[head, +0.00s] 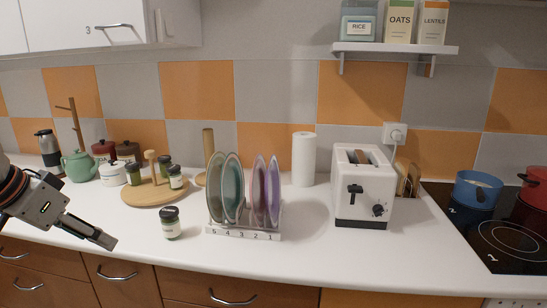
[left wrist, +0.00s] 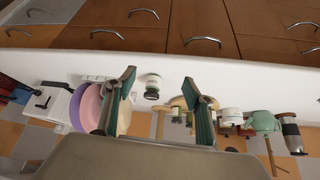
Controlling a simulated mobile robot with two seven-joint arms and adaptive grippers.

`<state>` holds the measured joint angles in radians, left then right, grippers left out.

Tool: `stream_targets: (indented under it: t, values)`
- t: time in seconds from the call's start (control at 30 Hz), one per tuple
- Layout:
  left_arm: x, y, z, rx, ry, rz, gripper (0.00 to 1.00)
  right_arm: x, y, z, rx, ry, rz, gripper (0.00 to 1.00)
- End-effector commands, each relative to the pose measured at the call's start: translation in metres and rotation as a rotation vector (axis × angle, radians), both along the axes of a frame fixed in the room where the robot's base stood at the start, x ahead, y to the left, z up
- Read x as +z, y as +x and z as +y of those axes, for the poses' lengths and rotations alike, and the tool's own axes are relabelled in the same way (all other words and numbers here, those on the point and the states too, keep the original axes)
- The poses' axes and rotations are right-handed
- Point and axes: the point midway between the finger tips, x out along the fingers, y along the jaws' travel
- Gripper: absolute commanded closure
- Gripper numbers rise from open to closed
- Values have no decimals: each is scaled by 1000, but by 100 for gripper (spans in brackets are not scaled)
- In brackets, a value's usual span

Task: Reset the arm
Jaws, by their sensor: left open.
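My left gripper (head: 101,240) comes in from the left in the head view, over the front edge of the white counter (head: 300,262). In the left wrist view its two fingers (left wrist: 160,100) are spread apart with nothing held between them. A small dark-lidded jar (head: 171,224) stands on the counter to the right of the gripper, apart from it. The same jar shows between the fingers in the left wrist view (left wrist: 153,87), farther off. My right gripper is in neither view.
A plate rack (head: 243,233) with several plates stands mid-counter, beside a toaster (head: 362,187). A round wooden stand (head: 150,196) with jars and a green teapot (head: 78,166) are at the left. A blue pot (head: 477,190) sits on the hob (head: 500,238). The front counter strip is mostly clear.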

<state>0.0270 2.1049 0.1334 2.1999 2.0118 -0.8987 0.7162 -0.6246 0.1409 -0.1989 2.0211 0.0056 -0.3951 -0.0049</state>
Motion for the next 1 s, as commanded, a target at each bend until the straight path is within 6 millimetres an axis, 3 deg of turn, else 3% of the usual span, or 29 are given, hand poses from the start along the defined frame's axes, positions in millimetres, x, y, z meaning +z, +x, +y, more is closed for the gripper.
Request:
stream_targets:
  t: [0.37, 0.7, 1.0]
  values:
    - [-71, 20, 25, -55, -79, -93, 47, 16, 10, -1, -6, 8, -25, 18]
    - [-189, 13, 34, -80, -132, -213, 47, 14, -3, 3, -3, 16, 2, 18]
    - [-297, -29, 5, -73, -134, -292, 47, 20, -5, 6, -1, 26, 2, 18]
